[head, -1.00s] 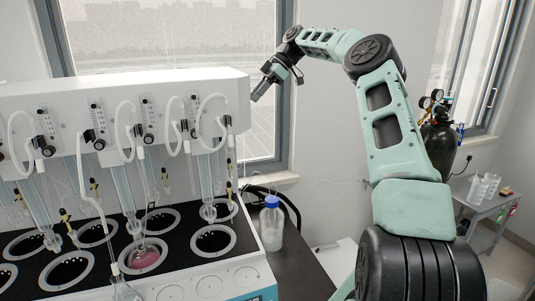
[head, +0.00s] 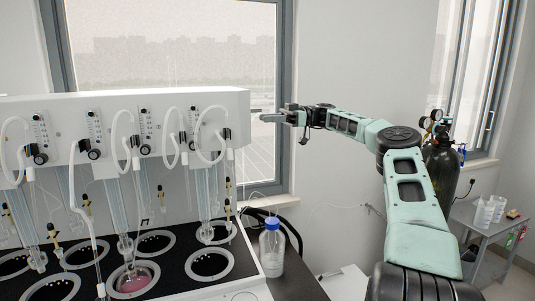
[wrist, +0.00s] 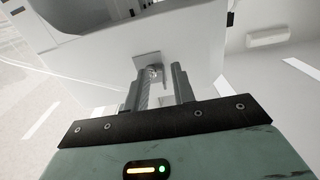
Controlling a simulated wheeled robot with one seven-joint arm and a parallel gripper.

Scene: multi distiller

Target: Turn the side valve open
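The side valve (wrist: 154,72) shows in the wrist view as a small grey metal fitting on a square plate, on the side of the white machine housing. It lies in line with the gap between my fingers, near the fingertips; I cannot tell if they touch it. My gripper (wrist: 161,78) is open, its two dark fingers apart with nothing held. In the head view my gripper (head: 265,117) points left at the right end of the white distiller housing (head: 200,100). The valve is hidden in the head view.
Glass tubes and white hoses hang along the distiller's front, above a black deck with round wells (head: 210,264). A blue-capped bottle (head: 272,250) stands beside it on the dark bench. A window (head: 180,50) is behind. A black gas cylinder (head: 440,170) and grey cart (head: 490,225) are at right.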

